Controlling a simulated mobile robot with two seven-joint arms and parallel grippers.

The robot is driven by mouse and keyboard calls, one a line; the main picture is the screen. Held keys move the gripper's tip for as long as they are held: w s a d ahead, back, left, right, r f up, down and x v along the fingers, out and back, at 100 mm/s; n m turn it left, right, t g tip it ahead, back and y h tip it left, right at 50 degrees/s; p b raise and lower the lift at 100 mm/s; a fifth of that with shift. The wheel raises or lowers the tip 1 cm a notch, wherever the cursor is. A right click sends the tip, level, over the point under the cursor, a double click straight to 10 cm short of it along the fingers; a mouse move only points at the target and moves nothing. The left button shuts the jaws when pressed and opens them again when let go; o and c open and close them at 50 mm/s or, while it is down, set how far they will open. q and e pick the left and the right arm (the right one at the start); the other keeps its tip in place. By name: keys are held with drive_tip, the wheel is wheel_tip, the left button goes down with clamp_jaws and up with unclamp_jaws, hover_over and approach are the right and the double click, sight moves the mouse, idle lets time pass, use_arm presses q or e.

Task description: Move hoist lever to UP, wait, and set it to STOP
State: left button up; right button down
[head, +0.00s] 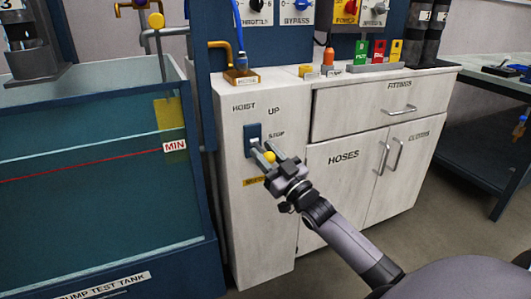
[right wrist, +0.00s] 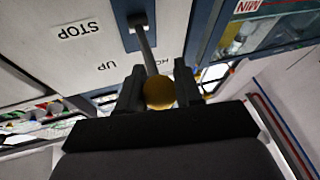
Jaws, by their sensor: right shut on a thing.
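The hoist lever has a yellow ball knob (head: 269,157) and a dark rod, and comes out of a blue slot plate (head: 253,132) on the white cabinet's front panel. The labels HOIST, UP (head: 274,111) and STOP (head: 276,134) are around the plate. My right gripper (head: 270,156) is shut on the knob, one finger on each side. In the right wrist view the knob (right wrist: 158,92) sits between the fingers, and the rod (right wrist: 147,48) runs to the plate (right wrist: 137,18). I cannot tell exactly which mark the lever is at. My left gripper is out of view.
The pump test tank (head: 90,200) stands left of the panel, with a red MIN line. Drawer (head: 380,100) and cupboard doors (head: 345,180) with handles are right of it. Bottles and coloured tags stand on the top. A dark workbench (head: 490,120) is far right; the floor between is clear.

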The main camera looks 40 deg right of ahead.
drive_tip(key=shift+a+f, duration=0.1)
drive_tip(key=shift+f, duration=0.35)
drive_tip(key=c, duration=1)
unclamp_jaws()
drive_tip(key=shift+o, duration=1.1)
drive_tip(key=shift+r, duration=0.2)
drive_tip(key=shift+s+f, duration=0.15)
drive_tip(key=shift+s, duration=0.3)
use_arm(q)
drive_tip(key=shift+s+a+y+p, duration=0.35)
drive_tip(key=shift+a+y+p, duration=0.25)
drive_tip(key=shift+p, duration=0.25)
use_arm(e)
drive_tip(key=v, duration=0.6)
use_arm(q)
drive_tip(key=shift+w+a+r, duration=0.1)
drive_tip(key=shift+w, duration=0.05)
use_arm(e)
drive_tip(key=shift+s, duration=0.1)
